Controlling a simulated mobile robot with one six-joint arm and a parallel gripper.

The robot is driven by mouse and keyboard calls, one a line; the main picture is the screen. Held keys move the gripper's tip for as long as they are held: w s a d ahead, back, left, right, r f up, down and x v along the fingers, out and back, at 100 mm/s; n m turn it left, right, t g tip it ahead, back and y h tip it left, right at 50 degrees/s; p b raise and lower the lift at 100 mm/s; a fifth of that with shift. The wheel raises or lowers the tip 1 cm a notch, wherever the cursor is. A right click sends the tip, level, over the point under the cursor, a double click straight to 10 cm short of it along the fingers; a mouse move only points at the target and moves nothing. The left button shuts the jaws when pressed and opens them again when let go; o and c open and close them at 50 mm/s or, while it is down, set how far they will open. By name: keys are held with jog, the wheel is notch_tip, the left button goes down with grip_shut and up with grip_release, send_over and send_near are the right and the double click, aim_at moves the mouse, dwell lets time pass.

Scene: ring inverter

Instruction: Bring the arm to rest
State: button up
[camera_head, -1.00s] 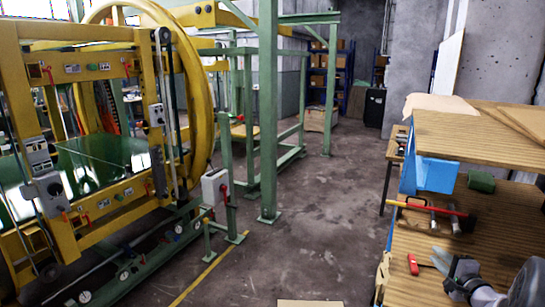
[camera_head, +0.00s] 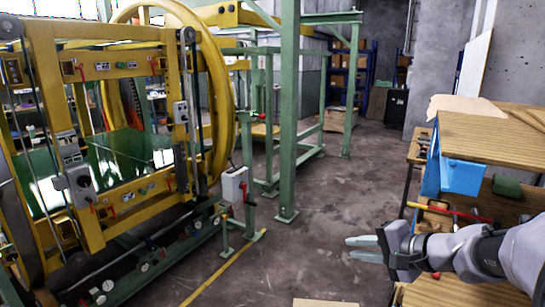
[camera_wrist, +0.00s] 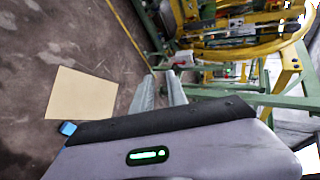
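My gripper (camera_head: 350,248) is in the lower right of the head view, stretched out to the left from the wooden workbench (camera_head: 490,137) over the concrete floor. Its two grey fingers are a little apart with nothing between them. In the wrist view my gripper (camera_wrist: 160,76) also shows its fingers apart and empty, with the green and yellow framework beyond them. My arm covers part of the bench's lower shelf.
The yellow ring inverter (camera_head: 218,95) fills the left. A green post (camera_head: 288,120) and a grey control box (camera_head: 234,186) stand beside it. A blue box (camera_head: 461,177) is on the bench. A tan sheet (camera_wrist: 83,94) lies on the floor. The central aisle is clear.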

jog(key=s+a+r+n+g, duration=0.1)
jog(key=s+a+n+g, duration=0.2)
jog(key=s+a, duration=0.7)
jog(key=s+f+n+h, duration=0.1)
jog(key=s+h, duration=0.1)
jog(key=s, duration=0.7)
jog(key=s+f+n+g+h, duration=0.1)
jog(key=s+n+h, duration=0.1)
jog(key=s, duration=0.7)
jog(key=shift+d+f+h, duration=0.2)
jog(key=shift+f+h, duration=0.15)
jog(key=shift+h, duration=0.15)
jog(key=shift+w, duration=0.1)
